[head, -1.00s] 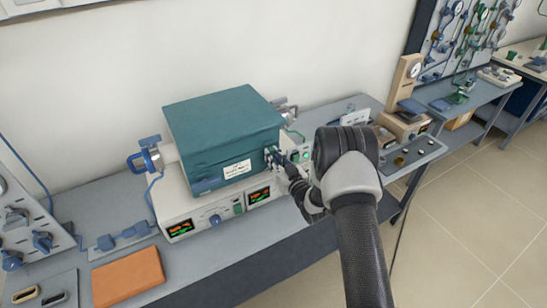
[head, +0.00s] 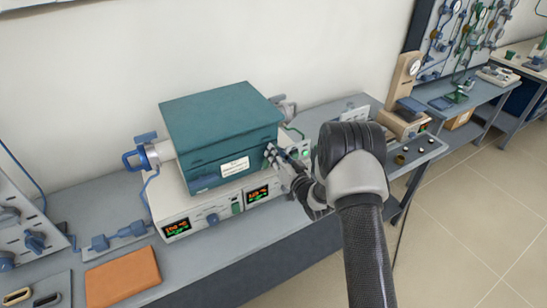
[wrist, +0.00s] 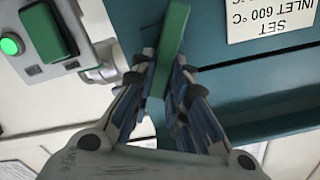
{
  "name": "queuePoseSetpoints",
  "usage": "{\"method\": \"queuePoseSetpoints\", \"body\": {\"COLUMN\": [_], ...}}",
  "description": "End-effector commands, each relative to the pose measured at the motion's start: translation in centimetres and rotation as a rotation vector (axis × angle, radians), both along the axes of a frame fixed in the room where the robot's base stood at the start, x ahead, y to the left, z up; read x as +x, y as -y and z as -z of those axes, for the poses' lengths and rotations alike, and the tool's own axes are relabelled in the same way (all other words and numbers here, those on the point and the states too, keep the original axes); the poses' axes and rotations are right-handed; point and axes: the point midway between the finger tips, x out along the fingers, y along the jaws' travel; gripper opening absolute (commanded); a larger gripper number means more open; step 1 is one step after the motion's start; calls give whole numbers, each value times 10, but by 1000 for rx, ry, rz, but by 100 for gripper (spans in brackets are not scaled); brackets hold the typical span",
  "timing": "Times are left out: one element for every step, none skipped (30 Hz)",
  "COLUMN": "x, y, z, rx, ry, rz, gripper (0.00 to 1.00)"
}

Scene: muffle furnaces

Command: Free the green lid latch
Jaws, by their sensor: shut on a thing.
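The teal furnace box (head: 225,125) sits on a pale control base (head: 215,212) on the bench. The green lid latch (wrist: 171,45) shows in the wrist view as a long bar against the teal front (wrist: 230,85). My gripper (wrist: 161,75) has its two fingers on either side of the bar and is shut on it. In the head view my gripper (head: 272,155) is at the right end of the box's front, and my arm hides part of that area. The latch's lower end is partly hidden between the fingers.
A white label (wrist: 270,20) is on the box front. A green lit button (wrist: 10,45) and a dark green rocker switch (wrist: 47,32) sit left of the latch in the wrist view. An orange pad (head: 122,277) lies on the bench at front left.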

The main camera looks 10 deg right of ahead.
Motion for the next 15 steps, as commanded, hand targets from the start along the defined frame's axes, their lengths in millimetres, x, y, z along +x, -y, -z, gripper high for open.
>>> {"method": "queuePoseSetpoints", "body": {"x": [0, 1, 1, 1, 1, 1, 2, 2, 2, 2, 2, 2, 3, 3, 3], "y": [1, 2, 2, 3, 3, 4, 4, 5, 6, 6, 6, 7, 7, 8, 8], "z": [2, 2, 3, 3, 3, 4, 4, 4, 5, 5, 6, 7, 7, 8, 8], "rx": [40, 67, 104, 131, 157, 194, 221, 248, 285, 311, 339, 374, 402, 429, 465], "ry": [-12, -21, -32, -41, -50, -62, -70, -79, -91, -100, -109, -120, -129, -138, -149], "rz": [0, 0, 0, 0, 0, 0, 0, 0, 0, 0, 0, 0, 0, 0, 0], "gripper": [0, 0, 0, 0, 0, 0, 0, 0, 0, 0, 0, 0, 0, 0, 0]}}
